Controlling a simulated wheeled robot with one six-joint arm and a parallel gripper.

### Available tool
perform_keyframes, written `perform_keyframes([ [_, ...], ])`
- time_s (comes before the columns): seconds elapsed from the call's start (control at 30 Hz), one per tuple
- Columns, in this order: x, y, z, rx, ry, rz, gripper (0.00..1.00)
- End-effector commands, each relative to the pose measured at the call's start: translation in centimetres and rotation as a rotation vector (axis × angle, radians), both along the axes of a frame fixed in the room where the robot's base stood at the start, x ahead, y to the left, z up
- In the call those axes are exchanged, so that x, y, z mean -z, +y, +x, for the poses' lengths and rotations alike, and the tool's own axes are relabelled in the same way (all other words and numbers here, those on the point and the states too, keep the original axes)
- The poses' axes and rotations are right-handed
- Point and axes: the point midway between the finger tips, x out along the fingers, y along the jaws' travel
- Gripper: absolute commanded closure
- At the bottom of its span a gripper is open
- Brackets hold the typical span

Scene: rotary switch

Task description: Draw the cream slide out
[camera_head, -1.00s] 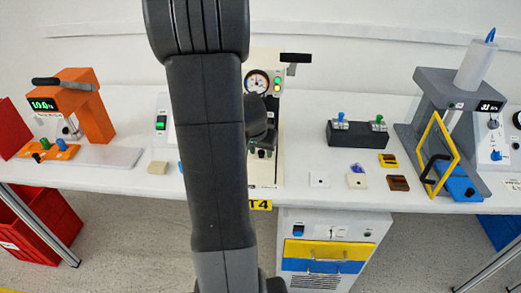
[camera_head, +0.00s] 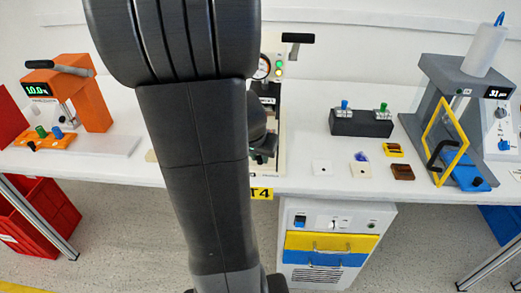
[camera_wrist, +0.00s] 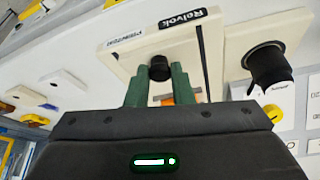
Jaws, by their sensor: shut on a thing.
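The cream slide (camera_wrist: 185,50), a flat cream piece labelled "Relvok", shows in the wrist view with a black knob (camera_wrist: 159,67) near its middle. My gripper (camera_wrist: 160,78) has its green fingers on either side of this knob and is shut on it. The fingers hide part of the knob and of the slide's near portion. In the head view the cream unit with a round gauge and small lamps (camera_head: 278,66) stands behind my arm, which hides much of it. My fingertips are hidden there, and how far the slide is out cannot be told.
A larger black knob (camera_wrist: 270,65) sits on a pale panel right of the slide in the wrist view. In the head view, an orange machine (camera_head: 97,95) stands left, and a grey machine with a yellow frame (camera_head: 447,140) stands right. Small blocks lie on the table between.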

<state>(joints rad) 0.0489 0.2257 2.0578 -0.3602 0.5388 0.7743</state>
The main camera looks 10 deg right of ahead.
Motion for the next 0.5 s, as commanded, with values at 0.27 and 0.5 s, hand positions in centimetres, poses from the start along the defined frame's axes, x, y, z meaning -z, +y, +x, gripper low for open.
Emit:
perform_keyframes([
  [0.27, 0.0, 1.1, -3.6, -0.003, -0.005, -0.001, 1.0],
  [0.5, -0.1, 1.3, -4.6, -0.002, -0.004, -0.001, 1.0],
])
